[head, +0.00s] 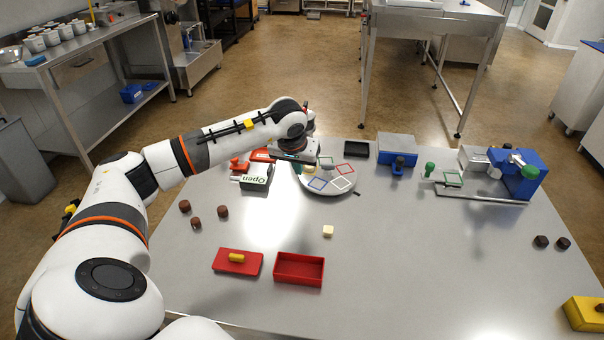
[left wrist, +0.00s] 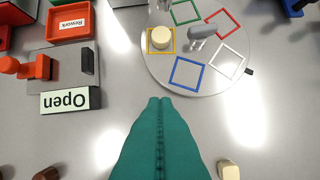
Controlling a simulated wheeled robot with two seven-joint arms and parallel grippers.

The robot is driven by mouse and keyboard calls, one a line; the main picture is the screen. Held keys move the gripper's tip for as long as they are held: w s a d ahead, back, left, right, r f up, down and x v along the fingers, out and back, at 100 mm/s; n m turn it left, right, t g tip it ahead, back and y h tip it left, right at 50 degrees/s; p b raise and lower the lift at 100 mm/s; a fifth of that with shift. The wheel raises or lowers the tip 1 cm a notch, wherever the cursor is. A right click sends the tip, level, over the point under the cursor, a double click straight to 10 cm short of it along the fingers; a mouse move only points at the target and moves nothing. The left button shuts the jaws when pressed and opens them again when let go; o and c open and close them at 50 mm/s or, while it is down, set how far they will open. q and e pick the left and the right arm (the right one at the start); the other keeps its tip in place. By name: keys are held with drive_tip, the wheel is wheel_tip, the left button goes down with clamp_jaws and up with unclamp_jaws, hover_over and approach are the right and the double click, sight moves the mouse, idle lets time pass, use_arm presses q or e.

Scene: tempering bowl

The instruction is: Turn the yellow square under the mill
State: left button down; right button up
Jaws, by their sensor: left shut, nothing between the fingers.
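A round pale turntable (head: 328,193) stands at the table's back middle, with blue (head: 317,184), white (head: 339,185), red (head: 345,169) and green outlined squares. In the left wrist view, the yellow square (left wrist: 174,50) is at the disc's left, with a cream round piece (left wrist: 160,38) on it. A grey handle-like part (left wrist: 203,30) stands near the disc's middle. A pale part at the top edge may belong to the mill; I cannot tell. My left gripper (left wrist: 160,100) has teal fingers, shut and empty, in front of the disc's near left edge. My right gripper is out of view.
An "Open" sign block (head: 255,180) and a red Rework tray (left wrist: 68,23) stand left of the disc. A cream cube (head: 328,231), red box (head: 299,268) and red lid (head: 238,261) lie nearer. Blue devices (head: 526,175) stand right.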

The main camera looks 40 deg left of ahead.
sight(306, 177)
use_arm(q)
drive_tip(key=b+x, duration=0.5)
drive_tip(key=x, duration=0.3)
drive_tip(key=shift+f, duration=0.25)
drive_tip(key=shift+w+a+r, duration=0.25)
drive_tip(key=shift+w+r, duration=0.05)
drive_tip(key=shift+w, duration=0.25)
drive_tip(key=shift+w+a+r, duration=0.25)
drive_tip(key=shift+w, duration=0.3)
drive_tip(key=shift+w+a, duration=0.2)
drive_tip(key=shift+w, duration=0.35)
drive_tip(key=shift+a, duration=0.1)
